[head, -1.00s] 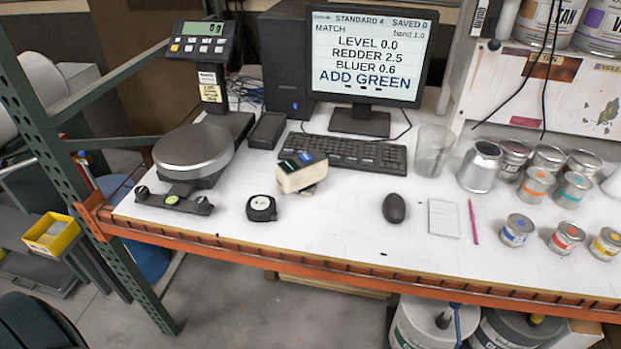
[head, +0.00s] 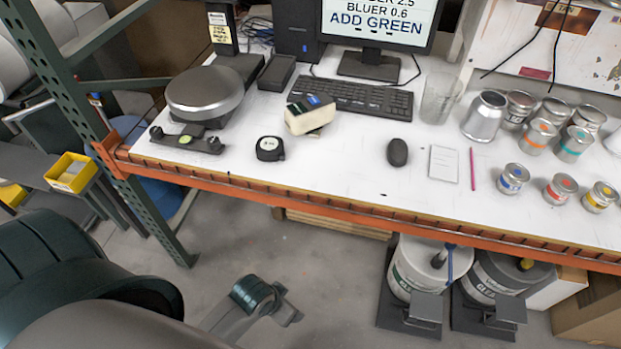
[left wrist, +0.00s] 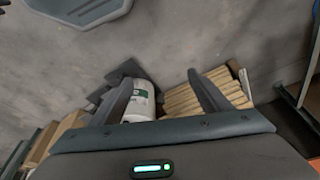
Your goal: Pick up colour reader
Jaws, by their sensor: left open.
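The colour reader appears to be the cream block-shaped device with a dark top (head: 309,117), lying on the white bench in front of the keyboard. It looks slightly tilted, with something dark under its edge. In the head view my left arm comes in from the lower left, below the bench front and well short of the device. My left gripper (left wrist: 158,77) shows in the left wrist view with its two fingers spread and nothing between them. It points toward the floor area under the bench. The device is not in the left wrist view. My right gripper is in no view.
The bench's orange front rail (head: 340,213) lies between my left arm and the device. A black tape measure (head: 270,148), a scale (head: 205,92), a keyboard (head: 358,97) and a mouse (head: 397,152) surround it. Paint cans stand right. Buckets (head: 418,270) stand below.

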